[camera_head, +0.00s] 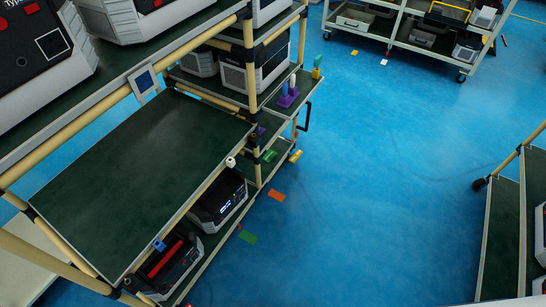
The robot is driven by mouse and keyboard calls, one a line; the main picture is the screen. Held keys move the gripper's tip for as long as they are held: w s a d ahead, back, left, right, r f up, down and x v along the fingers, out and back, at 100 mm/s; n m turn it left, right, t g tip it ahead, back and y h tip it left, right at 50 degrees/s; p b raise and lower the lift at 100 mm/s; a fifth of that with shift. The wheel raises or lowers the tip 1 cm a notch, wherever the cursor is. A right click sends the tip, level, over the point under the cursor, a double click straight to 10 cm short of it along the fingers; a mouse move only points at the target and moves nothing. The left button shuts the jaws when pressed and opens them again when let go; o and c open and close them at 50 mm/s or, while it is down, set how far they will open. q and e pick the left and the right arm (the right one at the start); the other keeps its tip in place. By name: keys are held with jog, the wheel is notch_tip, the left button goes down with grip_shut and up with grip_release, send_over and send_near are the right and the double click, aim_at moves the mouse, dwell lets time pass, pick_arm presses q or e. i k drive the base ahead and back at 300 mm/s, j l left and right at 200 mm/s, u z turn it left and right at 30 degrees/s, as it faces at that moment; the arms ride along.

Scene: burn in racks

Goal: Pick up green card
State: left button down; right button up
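A green card (248,237) lies flat on the blue floor, just right of the rack's lower shelf. A second green item (269,156), also card-like, is at the rack's lower right end; I cannot tell exactly what it is. Neither of my grippers is in the head view.
A rack (135,160) with dark green shelves and cream tubes fills the left, holding several devices. Orange (277,195), yellow (354,52) and white (384,62) cards lie on the floor. A wheeled rack (410,44) stands at the back, another shelf (504,220) at right. The middle floor is clear.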

aim_at(271, 154)
jog(key=z, duration=1.1)
jog(key=i+l, duration=0.1)
jog(key=i, duration=0.7)
jog(key=i+l, duration=0.1)
jog(key=i, duration=0.7)
jog(key=i+u, duration=0.1)
jog(key=i, duration=0.7)
jog(key=i+l+u, duration=0.1)
jog(key=i, duration=0.65)
jog(key=i+l+u, duration=0.1)
jog(key=i, duration=0.7)
